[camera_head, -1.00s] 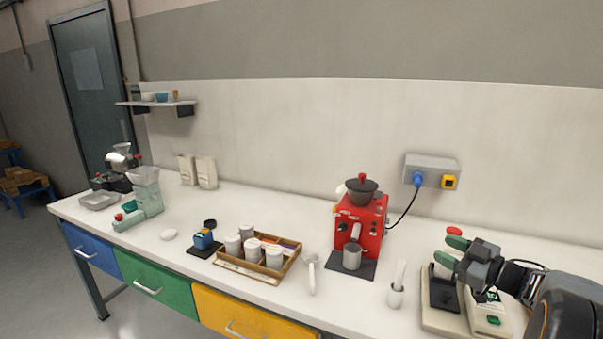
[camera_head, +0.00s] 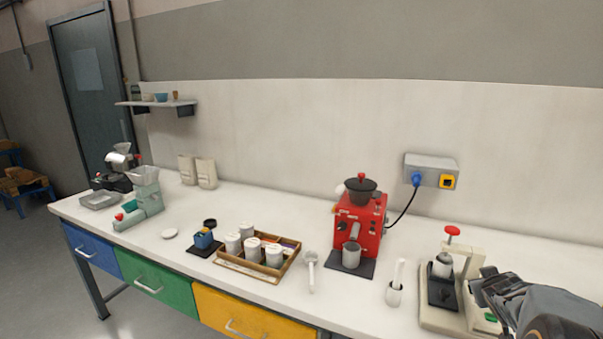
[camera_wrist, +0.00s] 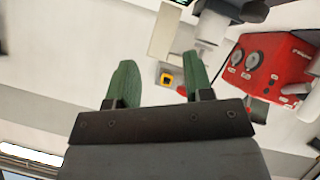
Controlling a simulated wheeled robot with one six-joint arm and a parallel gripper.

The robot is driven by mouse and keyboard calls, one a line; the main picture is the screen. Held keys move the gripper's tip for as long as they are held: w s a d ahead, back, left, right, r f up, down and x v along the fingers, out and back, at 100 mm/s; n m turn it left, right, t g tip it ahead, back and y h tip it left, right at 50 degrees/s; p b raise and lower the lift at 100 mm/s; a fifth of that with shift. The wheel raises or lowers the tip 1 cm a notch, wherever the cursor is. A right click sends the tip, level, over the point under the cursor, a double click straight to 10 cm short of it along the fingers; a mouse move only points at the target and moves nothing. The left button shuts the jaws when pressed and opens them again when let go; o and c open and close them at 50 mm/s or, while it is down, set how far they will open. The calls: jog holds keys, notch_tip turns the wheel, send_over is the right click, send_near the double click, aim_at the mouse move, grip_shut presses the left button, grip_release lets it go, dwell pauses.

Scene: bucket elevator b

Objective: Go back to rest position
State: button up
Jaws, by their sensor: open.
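My gripper shows in the wrist view (camera_wrist: 160,80) with its two green fingers apart and nothing between them. In the head view my arm is at the lower right, beside the press-like device (camera_head: 452,270) with a red knob, and the fingers are hidden there. A small metal container stands on the dark plate of that device. The red machine (camera_head: 361,222) with a dark hopper stands left of it, and it also shows at the right of the wrist view (camera_wrist: 268,66).
The long white workbench (camera_head: 130,246) carries a wooden tray (camera_head: 240,269) of white canisters, a cup holding a white tool (camera_head: 394,295), a metal scoop (camera_head: 311,270) and a pale green grinder (camera_head: 146,192). A wall socket box (camera_head: 431,169) hangs behind. The air above the bench is clear.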

jog(key=s+a+g+y, duration=0.2)
jog(key=s+a, duration=0.3)
jog(key=a, duration=0.4)
jog(key=s+a+f+g+y, duration=0.1)
jog(key=s+a+g+y, duration=0.1)
jog(key=s+a, duration=0.4)
jog(key=s+a+g+y, duration=0.2)
jog(key=s+a, duration=0.3)
jog(key=a, duration=0.9)
jog(key=shift+s+a+f, duration=0.15)
jog(key=shift+a+f, duration=0.05)
jog(key=shift+a, duration=0.05)
